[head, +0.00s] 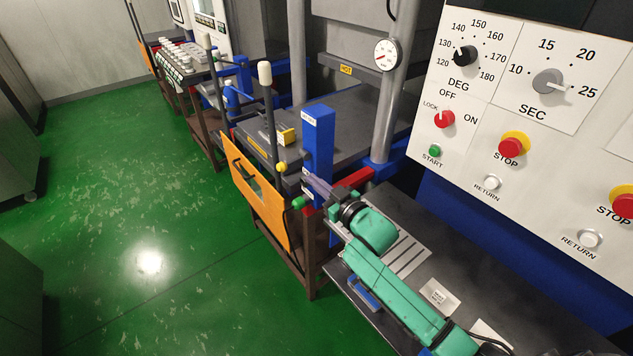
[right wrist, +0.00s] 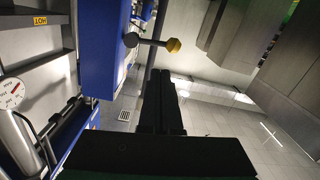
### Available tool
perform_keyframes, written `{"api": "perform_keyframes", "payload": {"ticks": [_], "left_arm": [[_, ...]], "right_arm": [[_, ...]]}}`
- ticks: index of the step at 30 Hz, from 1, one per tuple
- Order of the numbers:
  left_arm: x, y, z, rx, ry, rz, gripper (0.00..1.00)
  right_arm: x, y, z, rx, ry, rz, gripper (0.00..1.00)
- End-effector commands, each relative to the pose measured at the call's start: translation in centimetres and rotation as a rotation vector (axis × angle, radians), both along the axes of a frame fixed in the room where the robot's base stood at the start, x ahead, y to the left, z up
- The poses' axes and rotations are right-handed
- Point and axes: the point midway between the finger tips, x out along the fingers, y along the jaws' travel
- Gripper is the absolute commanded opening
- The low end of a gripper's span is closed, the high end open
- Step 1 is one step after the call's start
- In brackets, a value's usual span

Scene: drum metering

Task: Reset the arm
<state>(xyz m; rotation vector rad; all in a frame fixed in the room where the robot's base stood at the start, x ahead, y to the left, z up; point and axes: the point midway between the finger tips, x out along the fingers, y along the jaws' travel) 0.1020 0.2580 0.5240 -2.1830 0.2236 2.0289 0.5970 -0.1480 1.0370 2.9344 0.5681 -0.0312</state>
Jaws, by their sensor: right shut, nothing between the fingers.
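My right arm shows in teal in the head view, reaching up and left from the lower right over a dark bench. My right gripper (head: 316,187) is at the arm's far end, beside the blue post (head: 320,140) of the press. In the right wrist view the dark fingers (right wrist: 160,90) are together, with nothing visible between them. A lever with a yellow knob (right wrist: 173,45) sticks out of a blue housing (right wrist: 100,50) just beyond the fingertips, and I see no contact with it. My left gripper is not in view.
A control panel (head: 480,170) with dials and stop buttons stands at the right. An orange frame (head: 255,185) and a lever with a white grip (head: 265,75) stand left of the post. A blue-handled tool (head: 364,292) lies on the bench. Green floor at left is clear.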

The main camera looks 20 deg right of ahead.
Motion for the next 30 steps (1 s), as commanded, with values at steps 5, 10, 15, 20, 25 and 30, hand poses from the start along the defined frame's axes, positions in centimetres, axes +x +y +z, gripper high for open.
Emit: {"api": "perform_keyframes", "payload": {"ticks": [5,10,15,20,25,30], "left_arm": [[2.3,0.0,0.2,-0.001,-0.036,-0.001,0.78],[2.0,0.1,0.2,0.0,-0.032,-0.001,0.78],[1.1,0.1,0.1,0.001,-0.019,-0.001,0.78],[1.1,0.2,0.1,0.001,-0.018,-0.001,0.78],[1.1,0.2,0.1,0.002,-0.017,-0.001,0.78],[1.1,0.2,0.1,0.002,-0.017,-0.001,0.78]], "right_arm": [[0.0,0.0,0.0,0.0,0.0,0.0,0.0],[-1.3,-0.1,-1.7,-0.011,0.085,-0.033,0.0],[-8.0,-2.0,-7.8,-0.078,0.438,-0.15,0.0],[-15.0,-4.3,-11.3,-0.14,0.72,-0.223,0.0],[-21.1,-6.1,-12.9,-0.185,0.935,-0.265,0.0],[-26.8,-7.6,-13.5,-0.22,1.117,-0.292,0.0]]}}
